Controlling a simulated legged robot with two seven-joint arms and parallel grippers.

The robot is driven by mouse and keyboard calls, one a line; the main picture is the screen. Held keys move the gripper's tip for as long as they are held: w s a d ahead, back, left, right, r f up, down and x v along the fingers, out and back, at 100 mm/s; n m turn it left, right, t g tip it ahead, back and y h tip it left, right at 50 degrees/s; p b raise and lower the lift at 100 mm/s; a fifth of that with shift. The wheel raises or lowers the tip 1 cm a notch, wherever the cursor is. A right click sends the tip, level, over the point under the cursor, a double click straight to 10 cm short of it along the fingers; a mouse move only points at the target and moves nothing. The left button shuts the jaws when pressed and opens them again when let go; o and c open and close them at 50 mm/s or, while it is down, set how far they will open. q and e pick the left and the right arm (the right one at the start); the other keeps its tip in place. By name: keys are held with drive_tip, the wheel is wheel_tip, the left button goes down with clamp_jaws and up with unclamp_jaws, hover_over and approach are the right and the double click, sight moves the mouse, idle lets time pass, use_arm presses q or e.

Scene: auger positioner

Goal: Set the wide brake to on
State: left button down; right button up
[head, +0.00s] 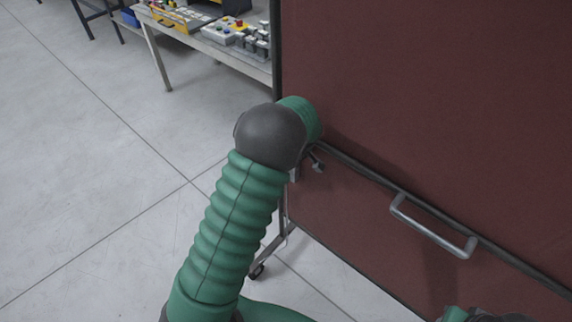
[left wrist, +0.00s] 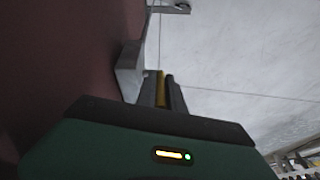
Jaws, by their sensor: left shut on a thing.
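My left gripper (left wrist: 162,76) is at the left edge of a large brown panel (head: 430,110). In the left wrist view, its dark fingers are close together, with a narrow yellow piece (left wrist: 161,88) between them that I take for part of the wide brake. A grey metal block (left wrist: 130,70) stands out from the panel right beside the fingers. In the head view my left forearm hides most of this spot; only a small metal part (head: 318,166) shows past it. I cannot tell the brake's setting.
A metal bar handle (head: 432,228) stands out from the panel's lower part. The panel's frame has a caster (head: 257,271) at the floor. A workbench (head: 250,62) with boxes and control units stands behind. The grey floor (head: 90,150) on the left is clear.

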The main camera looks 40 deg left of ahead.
use_arm(q)
drive_tip(key=h+p, duration=0.1)
drive_tip(key=a+h+p, duration=0.1)
drive_tip(key=p, duration=0.1)
drive_tip(key=shift+a+r+h, duration=0.15)
drive_tip(key=shift+r+h, duration=0.05)
drive_tip(key=shift+h, duration=0.2)
drive_tip(key=shift+a+f+h+p, duration=0.15)
drive_tip(key=shift+h+p, duration=0.3)
drive_tip(key=shift+h, duration=0.05)
drive_tip(key=shift+f, duration=0.1)
drive_tip(key=c, duration=1.8)
unclamp_jaws()
drive_tip(key=shift+o, duration=0.4)
drive_tip(key=shift+a, duration=0.1)
drive_tip(key=shift+w, duration=0.1)
drive_tip(key=shift+a, duration=0.1)
wheel_tip(320, 180, up, 17)
drive_tip(key=shift+a+f, duration=0.15)
drive_tip(key=shift+f, duration=0.05)
